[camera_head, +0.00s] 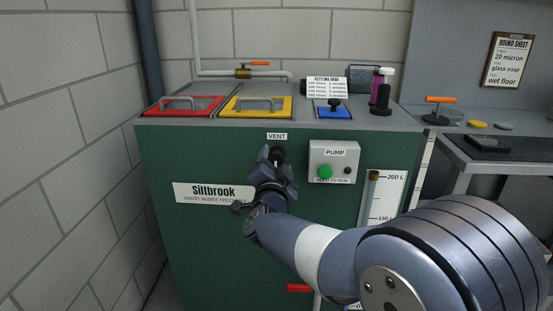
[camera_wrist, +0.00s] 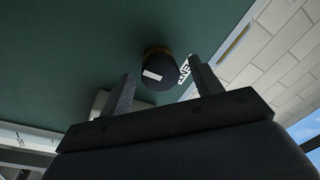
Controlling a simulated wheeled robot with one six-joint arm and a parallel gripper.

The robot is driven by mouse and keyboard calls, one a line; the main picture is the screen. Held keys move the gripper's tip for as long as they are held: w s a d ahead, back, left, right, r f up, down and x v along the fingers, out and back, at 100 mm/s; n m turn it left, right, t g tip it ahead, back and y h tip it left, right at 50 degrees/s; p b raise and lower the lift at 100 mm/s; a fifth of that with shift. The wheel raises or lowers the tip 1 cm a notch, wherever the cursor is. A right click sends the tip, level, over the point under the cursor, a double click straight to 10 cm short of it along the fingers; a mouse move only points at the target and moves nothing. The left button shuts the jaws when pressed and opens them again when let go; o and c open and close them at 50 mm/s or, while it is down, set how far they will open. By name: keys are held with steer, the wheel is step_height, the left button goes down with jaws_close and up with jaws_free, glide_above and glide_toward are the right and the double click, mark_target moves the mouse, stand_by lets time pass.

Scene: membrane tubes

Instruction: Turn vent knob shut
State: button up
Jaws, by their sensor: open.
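The vent knob (camera_wrist: 162,72) is a round black knob with a white mark on its face and a brass-coloured collar behind it, on the front of the green cabinet (camera_head: 220,240). In the head view the knob (camera_head: 277,154) shows just below the VENT label (camera_head: 277,136), partly hidden by my gripper (camera_head: 275,158). In the wrist view my gripper (camera_wrist: 160,76) is open, with one finger on each side of the knob. I see gaps between the fingers and the knob; how far the tips reach along it I cannot tell.
The pump box (camera_head: 334,161) with a green button sits right of the knob. A level gauge (camera_head: 384,200) is lower right. Red (camera_head: 184,106) and yellow (camera_head: 256,106) lids are on top. A block wall (camera_head: 70,150) stands at left.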

steer(key=s+p, duration=0.1)
steer(key=s, duration=0.8)
steer(key=shift+a+f, duration=0.15)
steer(key=shift+f, duration=0.25)
steer(key=shift+w, duration=0.2)
steer(key=w, duration=0.3)
steer(key=w+b, duration=0.1)
steer(key=w, duration=0.5)
steer(key=shift+w+d+r, duration=0.2)
steer(key=shift+w+r, duration=0.15)
steer(key=shift+r, duration=0.05)
steer(key=shift+w+r, duration=0.15)
steer(key=shift+w, duration=0.3)
steer(key=shift+s, duration=0.1)
